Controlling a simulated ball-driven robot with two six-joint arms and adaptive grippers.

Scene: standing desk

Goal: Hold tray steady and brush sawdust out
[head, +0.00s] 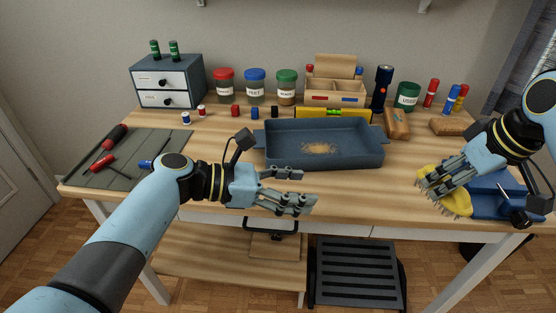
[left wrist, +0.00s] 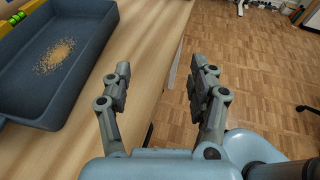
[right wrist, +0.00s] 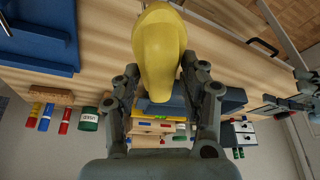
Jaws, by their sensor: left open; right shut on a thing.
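The blue-grey tray (head: 345,162) lies on the middle of the desk with a small pile of sawdust (head: 319,148) on its floor. Both also show in the left wrist view, the tray (left wrist: 92,32) and the sawdust (left wrist: 54,56). My left gripper (head: 303,190) is open and empty, at the desk's front edge, in front of the tray and apart from it. My right gripper (head: 447,178) is shut on a yellow brush (head: 432,176), bristles downward, at the front right of the desk. The yellow body (right wrist: 158,50) shows between its fingers in the right wrist view.
A blue dustpan (head: 490,205) lies beside the brush at the right. Behind the tray stand a yellow level (head: 310,113), jars (head: 255,90), a wooden organizer (head: 335,88) and a torch (head: 382,88). A green mat (head: 140,160) with tools lies left. Desk between tray and brush is clear.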

